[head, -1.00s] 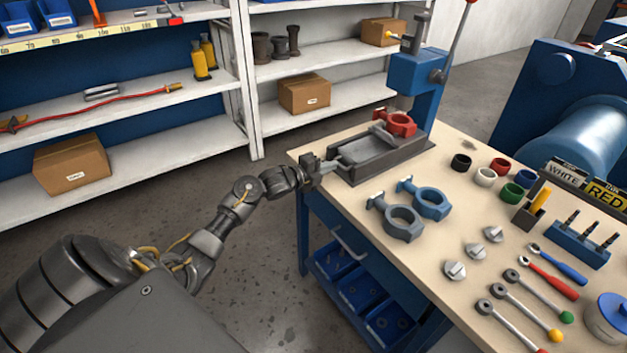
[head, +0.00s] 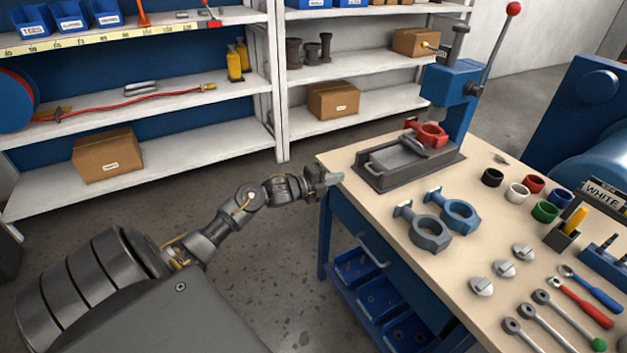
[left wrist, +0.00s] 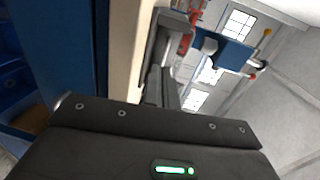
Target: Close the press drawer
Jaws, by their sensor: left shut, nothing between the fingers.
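The press (head: 456,85) stands at the table's far corner, with a blue body and a red-knobbed lever. Its low dark grey base (head: 368,178) holds the lighter grey drawer (head: 397,157), which lies within the base's rim. A red ring-shaped valve body (head: 428,134) sits at the press end, by the drawer's bar. My left gripper (head: 333,178) is shut and empty at the table's left edge, apart from the base's near end. In the left wrist view, the press (left wrist: 225,50) shows tilted, beyond my dark gripper body. My right gripper is out of view.
A blue drawer with a handle (head: 374,251) is under the tabletop. Shelves (head: 200,140) stand behind.

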